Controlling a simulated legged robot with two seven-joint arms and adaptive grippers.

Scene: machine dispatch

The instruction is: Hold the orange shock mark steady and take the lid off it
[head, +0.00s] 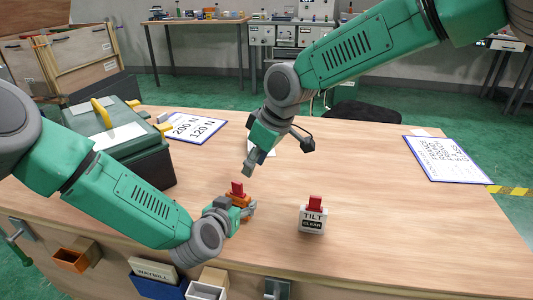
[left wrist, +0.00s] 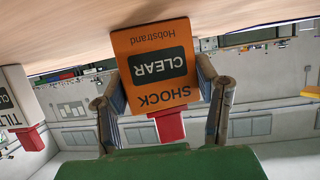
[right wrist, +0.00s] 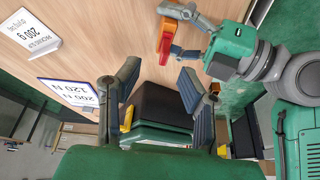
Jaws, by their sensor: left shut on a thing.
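The orange shock mark (head: 237,200) stands on the table with a red lid (head: 237,187) on top. In the left wrist view its label reads SHOCK and CLEAR (left wrist: 155,65), and the red lid (left wrist: 169,127) is on it. My left gripper (head: 243,208) is shut on the mark's sides, one finger on each side. My right gripper (head: 249,168) is above and slightly behind the mark, apart from the lid. In the right wrist view its fingers (right wrist: 160,85) are spread with nothing between them, and the mark (right wrist: 169,28) lies beyond them.
A white tilt mark (head: 313,220) with a red top stands to the right of the orange one. A green case (head: 150,160) with a yellow handle is at the left. Paper signs (head: 197,127) and (head: 446,158) lie toward the back.

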